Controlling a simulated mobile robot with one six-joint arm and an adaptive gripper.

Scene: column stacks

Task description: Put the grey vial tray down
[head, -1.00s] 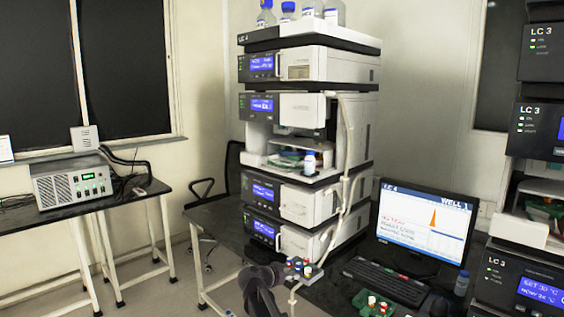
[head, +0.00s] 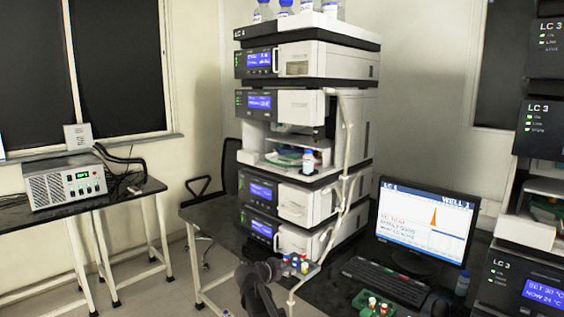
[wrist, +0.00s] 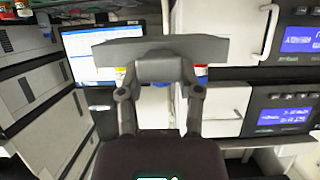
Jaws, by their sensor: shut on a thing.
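The grey vial tray (wrist: 215,50) is held across the far end of my gripper (wrist: 160,78) in the wrist view, where its grey side faces the camera. Both fingers close on its middle. In the head view my gripper (head: 274,268) is low in the picture, in front of the instrument stack marked LC 4. Several vials with red, blue, yellow and green caps (head: 303,265) stand in the tray beside it. The tray's own body is small and mostly hidden there. Whether its underside touches anything cannot be told.
The LC 4 stack (head: 305,200) has an open bay with a blue-capped bottle (head: 308,160). A keyboard (head: 385,281) and monitor (head: 425,228) stand right of it on the black bench. A green vial tray (head: 362,300) sits at the front. The LC 3 stack (head: 530,285) is far right.

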